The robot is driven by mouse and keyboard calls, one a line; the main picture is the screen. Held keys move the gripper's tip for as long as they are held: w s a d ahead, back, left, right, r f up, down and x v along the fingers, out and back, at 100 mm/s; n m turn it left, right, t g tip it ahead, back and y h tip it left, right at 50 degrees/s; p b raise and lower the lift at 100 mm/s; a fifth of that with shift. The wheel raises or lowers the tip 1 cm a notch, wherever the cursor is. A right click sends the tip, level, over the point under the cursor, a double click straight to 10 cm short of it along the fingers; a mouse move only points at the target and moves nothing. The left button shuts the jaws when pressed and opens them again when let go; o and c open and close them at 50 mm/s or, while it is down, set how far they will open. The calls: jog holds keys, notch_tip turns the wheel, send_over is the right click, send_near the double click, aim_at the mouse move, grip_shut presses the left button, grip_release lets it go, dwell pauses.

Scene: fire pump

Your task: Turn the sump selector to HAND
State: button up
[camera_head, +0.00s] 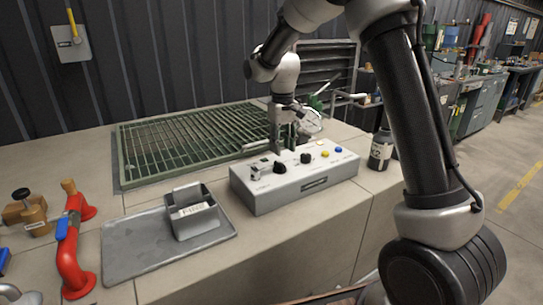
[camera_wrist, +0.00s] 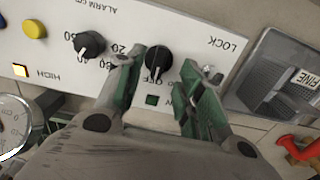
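The grey control box (camera_head: 295,183) stands on the concrete ledge. Its black selector knob (camera_head: 280,168) also shows in the wrist view (camera_wrist: 159,60), where its white mark points down toward the OFF lettering. My gripper (camera_head: 285,146) is over the back part of the box. In the wrist view my gripper (camera_wrist: 166,67) is open, with one green-padded finger on each side of the knob in the picture. I see no clear contact with the knob. The HAND lettering is not readable.
A second black dial (camera_wrist: 90,45) with a number scale sits beside the left finger. A small switch (camera_wrist: 212,72) near LOCK is close to the right finger. A yellow button (camera_wrist: 35,28) is farther left. A grey bin (camera_head: 195,215) on a tray stands left of the box.

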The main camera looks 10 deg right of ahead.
aim_at(280, 163)
jog(key=shift+w+a+f, duration=0.1)
jog(key=shift+w+f, duration=0.05)
jog(key=shift+f, duration=0.95)
jog(key=shift+w+a+f, duration=0.1)
jog(key=shift+w+f, duration=0.05)
jog(key=shift+f, duration=0.9)
jog(key=shift+w+a+f, duration=0.1)
jog(key=shift+w+f, duration=0.05)
jog(key=shift+f, duration=0.95)
grip_shut()
